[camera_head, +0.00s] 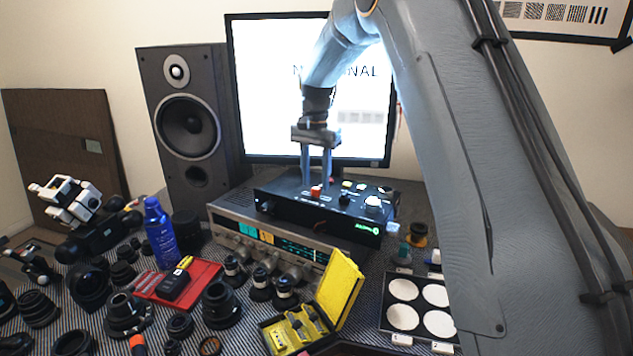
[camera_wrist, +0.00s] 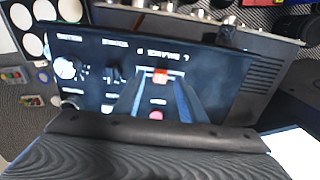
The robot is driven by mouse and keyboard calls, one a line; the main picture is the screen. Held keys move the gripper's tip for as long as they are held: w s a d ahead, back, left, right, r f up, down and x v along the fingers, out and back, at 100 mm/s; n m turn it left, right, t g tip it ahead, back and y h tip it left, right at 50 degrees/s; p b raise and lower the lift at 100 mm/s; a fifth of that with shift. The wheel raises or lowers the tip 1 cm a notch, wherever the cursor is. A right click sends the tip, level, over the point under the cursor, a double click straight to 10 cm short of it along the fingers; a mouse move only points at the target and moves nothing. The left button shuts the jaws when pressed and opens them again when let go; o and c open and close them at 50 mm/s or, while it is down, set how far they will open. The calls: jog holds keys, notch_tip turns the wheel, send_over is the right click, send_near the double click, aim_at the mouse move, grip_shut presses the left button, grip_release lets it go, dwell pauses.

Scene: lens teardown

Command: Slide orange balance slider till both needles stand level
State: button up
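The orange balance slider (camera_head: 316,191) is a small block on top of the black box (camera_head: 340,222). In the wrist view the slider (camera_wrist: 161,75) sits by the printed word BALANCE, between the tips of my two fingers. My gripper (camera_head: 317,183) points down at it from above, and its fingers (camera_wrist: 161,82) stand apart on either side of it. I cannot tell whether they press on it. Small yellow and teal panels (camera_head: 257,235) show on the front of the silver receiver; any needles there are too small to read.
The black box stands on the silver receiver (camera_head: 222,214). A white knob (camera_head: 373,203) and other controls are on its top, right of the slider. A bright monitor (camera_head: 262,90) stands behind, a speaker (camera_head: 187,118) at left. Lenses, a red tray (camera_head: 205,272) and a yellow case (camera_head: 340,290) crowd the front.

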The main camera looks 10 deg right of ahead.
jog(key=shift+f, duration=1.05)
grip_shut()
jog(key=shift+s+d+p, duration=0.35)
jog(key=shift+s+d, duration=0.05)
jog(key=shift+d, duration=0.25)
jog(key=shift+w+a, duration=0.1)
jog(key=shift+a, duration=0.2)
grip_release()
jog(key=shift+d, duration=0.1)
notch_tip(320, 180, up, 8)
jog(key=b, duration=0.2)
